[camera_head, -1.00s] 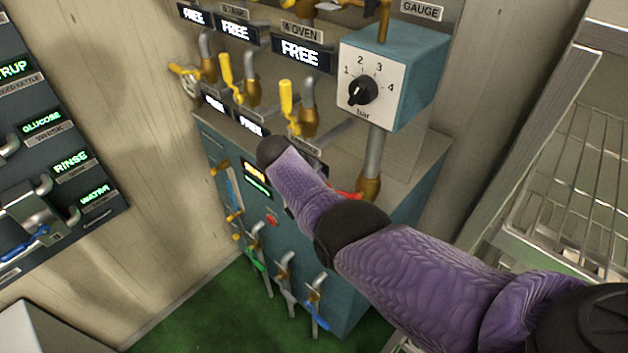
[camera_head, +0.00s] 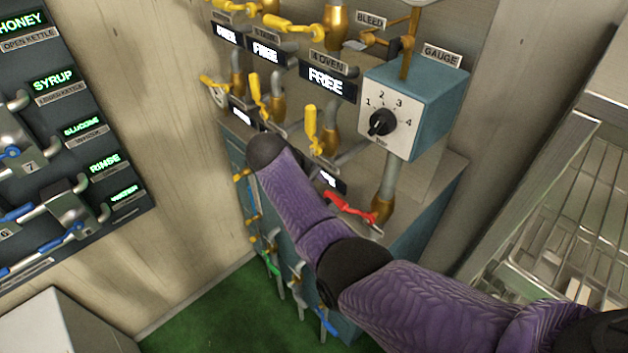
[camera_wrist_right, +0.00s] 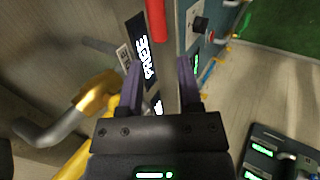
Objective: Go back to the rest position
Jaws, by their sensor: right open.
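My right arm, with purple sleeves and black joints, reaches in from the lower right in the head view, in front of the valve panel (camera_head: 420,225). Its gripper jaws are hidden there. In the right wrist view the right gripper (camera_wrist_right: 161,68) is open, its two fingers apart with nothing held between them. The panel's displays and pipes show beyond the fingers. A red bar (camera_wrist_right: 157,20) is just past the fingertips, apparently not gripped. My left gripper is in neither view.
The gauge box (camera_head: 390,120) and yellow valve handles (camera_head: 311,130) rise above my arm. A red lever (camera_head: 350,208) is close beside it. A dispenser panel (camera_head: 75,130) is at left, a wire rack (camera_head: 570,220) at right. Green floor (camera_head: 215,315) shows below.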

